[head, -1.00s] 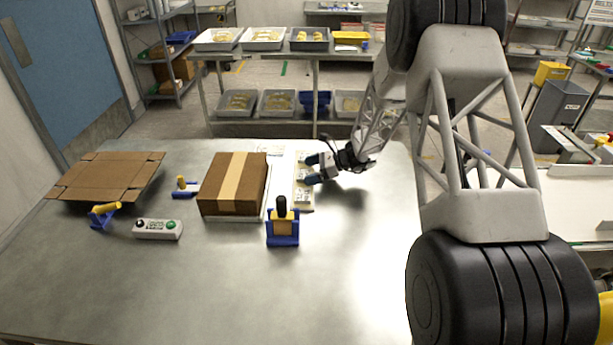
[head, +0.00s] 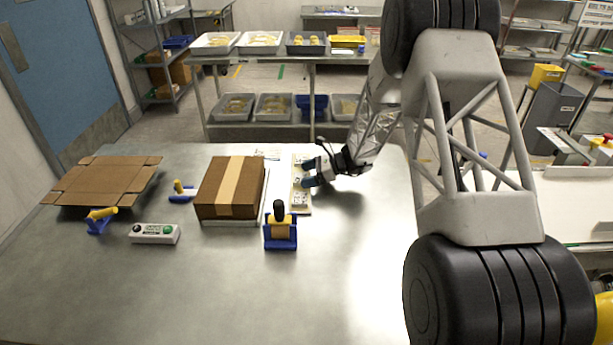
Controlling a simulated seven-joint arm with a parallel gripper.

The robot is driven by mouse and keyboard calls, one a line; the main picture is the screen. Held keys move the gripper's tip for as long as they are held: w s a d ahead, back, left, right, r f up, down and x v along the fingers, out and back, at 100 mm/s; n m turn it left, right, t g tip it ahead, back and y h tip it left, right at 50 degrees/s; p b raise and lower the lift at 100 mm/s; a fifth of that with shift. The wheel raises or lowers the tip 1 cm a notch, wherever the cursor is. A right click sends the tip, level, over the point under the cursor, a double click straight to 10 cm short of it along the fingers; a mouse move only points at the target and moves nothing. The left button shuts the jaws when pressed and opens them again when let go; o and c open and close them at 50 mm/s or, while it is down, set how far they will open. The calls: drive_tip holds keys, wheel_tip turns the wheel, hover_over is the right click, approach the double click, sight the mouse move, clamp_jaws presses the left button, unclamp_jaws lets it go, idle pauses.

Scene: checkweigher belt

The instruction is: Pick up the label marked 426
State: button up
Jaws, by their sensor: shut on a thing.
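My gripper (head: 308,172) is at the strip of labels (head: 301,205) on the steel table, just right of the taped box. Its blue-tipped fingers point left and are shut on a small pale label at the strip. The held label is mostly hidden by the fingers. Another white label with dark print lies on the strip nearer the front. The printed numbers are too small to read, so I cannot tell which label is 426.
A taped cardboard box (head: 230,188) stands left of the strip. A blue holder with a black-knobbed stamp (head: 281,228) stands in front. A flat carton (head: 104,182), a button box (head: 155,234) and two yellow-handled blue tools are further left. The table front is clear.

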drive_tip(key=shift+s+d+f, duration=0.1)
drive_tip(key=shift+s, duration=0.1)
wheel_tip(320, 180, up, 3)
drive_tip(key=shift+r, duration=0.1)
drive_tip(key=s+d, duration=0.1)
drive_tip(key=s, duration=0.4)
drive_tip(key=s+d+r, duration=0.1)
drive_tip(key=s, duration=0.4)
drive_tip(key=s+d, duration=0.1)
drive_tip(key=s, duration=0.4)
drive_tip(key=shift+s+d+r, duration=0.15)
drive_tip(key=shift+r, duration=0.2)
